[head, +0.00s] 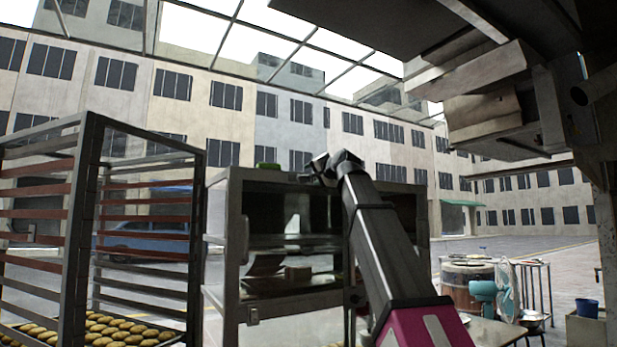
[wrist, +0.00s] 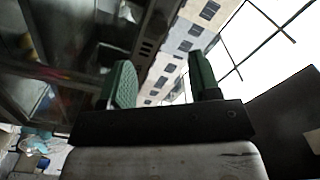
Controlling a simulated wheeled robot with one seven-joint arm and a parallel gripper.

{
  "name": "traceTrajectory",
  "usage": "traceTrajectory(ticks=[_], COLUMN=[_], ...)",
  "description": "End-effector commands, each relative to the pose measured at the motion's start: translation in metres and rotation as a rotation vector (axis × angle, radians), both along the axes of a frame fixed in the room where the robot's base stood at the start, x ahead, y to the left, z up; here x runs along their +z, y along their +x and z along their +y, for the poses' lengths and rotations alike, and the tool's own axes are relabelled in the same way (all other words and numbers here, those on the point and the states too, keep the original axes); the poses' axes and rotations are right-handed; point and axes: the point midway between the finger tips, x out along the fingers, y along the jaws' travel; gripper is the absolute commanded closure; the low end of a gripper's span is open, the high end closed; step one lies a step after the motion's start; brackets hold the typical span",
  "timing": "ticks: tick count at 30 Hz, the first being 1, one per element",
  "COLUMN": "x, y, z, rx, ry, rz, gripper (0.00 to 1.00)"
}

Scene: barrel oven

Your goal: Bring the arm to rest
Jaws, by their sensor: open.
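My arm (head: 385,245) reaches up and away in the head view, in front of the right part of a glass-fronted metal cabinet (head: 233,250). Its bent wrist end (head: 335,165) is level with the cabinet's top. My gripper (wrist: 160,78) shows in the wrist view as two green, ridged fingers set well apart. It is open, and nothing is between the fingers; only the building far behind shows there. A small green patch (head: 267,166) shows at the cabinet's top edge in the head view; I cannot tell whether it is a fingertip.
A tall rack (head: 75,220) with loaves on its low tray (head: 100,327) stands at left. A dark metal structure (head: 490,110) overhangs at upper right. A barrel (head: 465,285), a turquoise fan (head: 483,291) and a blue cup (head: 587,308) are at lower right. Open paving lies beyond.

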Motion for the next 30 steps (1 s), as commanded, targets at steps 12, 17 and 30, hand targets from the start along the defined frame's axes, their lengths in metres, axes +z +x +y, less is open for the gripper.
traceTrajectory(ticks=[12,17,30], x=[0.000,-0.001,-0.165], y=[-0.004,-0.003,0.045], z=[-0.002,-0.002,-0.022], rx=[0.000,0.000,-0.044], ry=[0.000,-0.001,-0.181], rz=[0.000,0.001,0.143], gripper=[0.43,0.43,0.43])
